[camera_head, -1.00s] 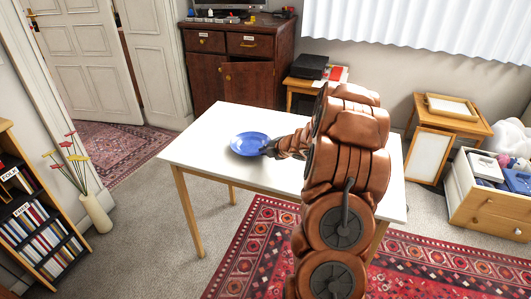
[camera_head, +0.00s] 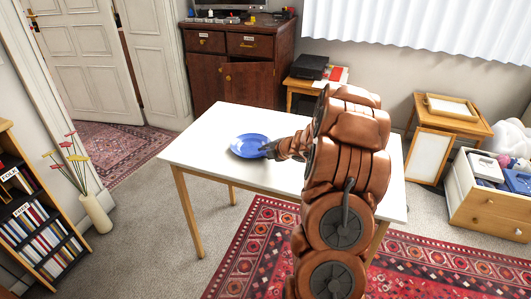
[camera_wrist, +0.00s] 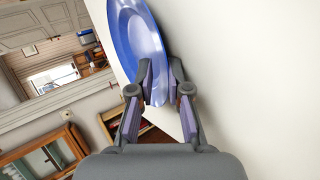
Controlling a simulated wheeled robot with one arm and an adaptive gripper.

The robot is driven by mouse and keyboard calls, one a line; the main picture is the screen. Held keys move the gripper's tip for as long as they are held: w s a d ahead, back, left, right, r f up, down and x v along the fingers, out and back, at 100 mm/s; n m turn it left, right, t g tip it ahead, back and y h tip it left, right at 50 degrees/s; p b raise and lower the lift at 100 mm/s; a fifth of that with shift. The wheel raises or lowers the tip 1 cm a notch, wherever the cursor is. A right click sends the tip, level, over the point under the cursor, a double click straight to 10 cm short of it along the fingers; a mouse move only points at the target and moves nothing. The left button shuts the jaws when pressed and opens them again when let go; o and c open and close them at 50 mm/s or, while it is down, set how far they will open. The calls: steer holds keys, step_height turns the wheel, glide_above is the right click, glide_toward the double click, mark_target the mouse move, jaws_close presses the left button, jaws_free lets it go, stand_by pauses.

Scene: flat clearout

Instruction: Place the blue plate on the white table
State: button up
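The blue plate (camera_head: 249,146) lies face up on the left part of the white table (camera_head: 205,138), and looks flat on it. My gripper (camera_head: 270,149) is at the plate's right rim, low over the table top. In the wrist view my gripper (camera_wrist: 162,82) has its fingers apart, with the near rim of the blue plate (camera_wrist: 138,38) between them. My arm covers the table's middle right in the head view.
A bookshelf (camera_head: 38,230) and a vase of flowers (camera_head: 95,212) stand left of the table. A brown cabinet (camera_head: 232,75) is behind it. An open drawer box (camera_head: 485,205) is at the right. The table top around the plate is clear.

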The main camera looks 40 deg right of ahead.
steer(key=v, duration=1.2)
steer(key=shift+r, duration=0.1)
step_height(320, 180, up, 6)
steer(key=m+g+h, duration=0.2)
steer(key=m+h, duration=0.3)
steer(key=m, duration=0.1)
steer(key=s+a+r+m+g+h, duration=0.1)
steer(key=s+a+r+m+g, duration=0.15)
steer(key=s+a+m, duration=0.2)
steer(key=s+a+f+m+g+y, duration=0.2)
steer(key=s+a+m+g+y, duration=0.1)
steer(key=s+a, duration=1.1)
steer(key=s+a+f+m+g+y, duration=0.2)
steer(key=s+a+m+g, duration=0.2)
steer(key=s+a, duration=1)
steer(key=a+g, duration=0.1)
steer(key=a, duration=0.1)
steer(key=shift+s+a+f+m+g+y, duration=0.2)
steer(key=shift+a+f+m+g+y, duration=0.1)
steer(key=shift+m+g+y, duration=0.1)
steer(key=shift+r, duration=0.1)
